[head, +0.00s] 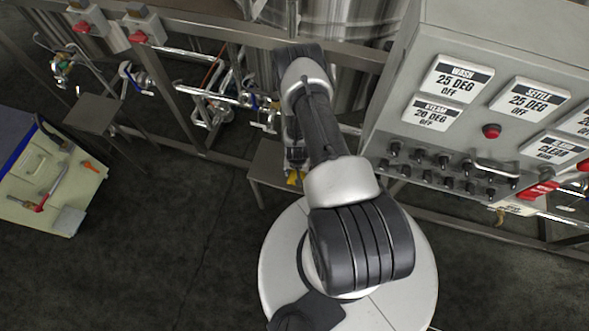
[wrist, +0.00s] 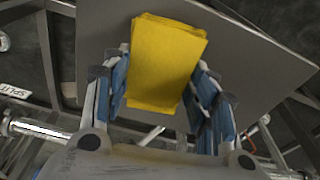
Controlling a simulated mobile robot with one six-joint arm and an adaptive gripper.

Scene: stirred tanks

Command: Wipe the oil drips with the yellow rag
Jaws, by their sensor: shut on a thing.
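The yellow rag (wrist: 165,62) is a folded block between the two blue-padded fingers of my gripper (wrist: 162,98) in the wrist view. My gripper is shut on it, over or against a grey plate (wrist: 240,52); I cannot tell whether the rag touches the plate. In the head view a small bit of the yellow rag (head: 295,176) shows below my arm, at a low grey shelf (head: 262,165). My arm hides most of the gripper there. I make out no oil drips in either view.
A control panel (head: 480,130) with labels, knobs and a red button stands at right. Pipes and valves (head: 215,105) run along a steel frame behind. A pale cart (head: 50,190) with tools stands at left. The dark floor between cart and arm is clear.

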